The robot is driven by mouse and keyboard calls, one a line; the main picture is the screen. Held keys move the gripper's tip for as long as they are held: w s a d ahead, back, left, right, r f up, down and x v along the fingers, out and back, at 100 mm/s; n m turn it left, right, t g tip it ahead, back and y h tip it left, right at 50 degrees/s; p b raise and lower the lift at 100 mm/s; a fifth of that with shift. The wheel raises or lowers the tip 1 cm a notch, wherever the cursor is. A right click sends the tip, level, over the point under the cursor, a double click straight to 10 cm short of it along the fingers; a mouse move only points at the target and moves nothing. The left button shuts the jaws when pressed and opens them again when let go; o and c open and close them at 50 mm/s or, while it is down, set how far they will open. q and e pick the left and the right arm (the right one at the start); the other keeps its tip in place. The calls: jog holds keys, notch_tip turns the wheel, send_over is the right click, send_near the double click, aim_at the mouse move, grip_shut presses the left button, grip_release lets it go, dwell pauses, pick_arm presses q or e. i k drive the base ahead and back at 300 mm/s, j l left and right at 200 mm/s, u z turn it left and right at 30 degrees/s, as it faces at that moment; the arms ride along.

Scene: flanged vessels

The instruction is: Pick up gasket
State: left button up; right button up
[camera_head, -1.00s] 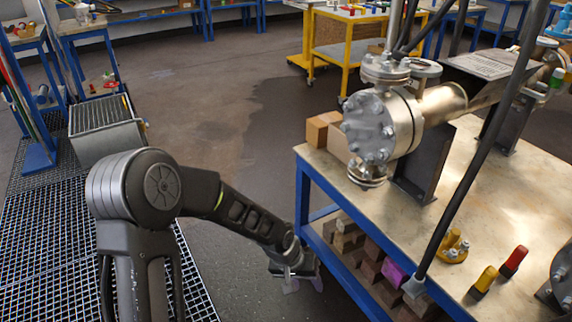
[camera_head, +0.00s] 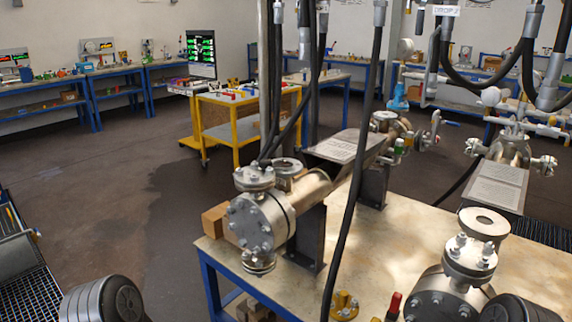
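No separate gasket is clearly recognisable. A grey metal ring face with a dark hole (camera_head: 484,221) stands above the bolted flange (camera_head: 469,260) of the near vessel (camera_head: 440,297) at lower right; I cannot tell whether a gasket lies on it. Another flanged vessel (camera_head: 262,224) stands on the table, with a bolted round end cover and bolted flanges on top. Neither gripper is in view. Only dark rounded joints of my own arms show at the bottom left and bottom right edges, and the right one partly hides the near vessel.
The blue-framed table (camera_head: 345,262) has clear top beside the vessel. A yellow fitting (camera_head: 344,305) and a red-handled piece (camera_head: 394,306) lie near its front. Black hoses (camera_head: 352,170) hang across the middle. A yellow cart (camera_head: 236,126) stands behind. Floor at left is open.

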aim_at(263, 163)
jog(key=i+j+z, duration=0.15)
jog(key=j+z, duration=0.25)
jog(key=i+j+z, duration=0.1)
jog(key=j+z, duration=0.25)
jog(key=i+j+z, duration=0.2)
jog(key=j, duration=1.35)
jog(key=j+z, duration=0.2)
jog(key=j, duration=2.65)
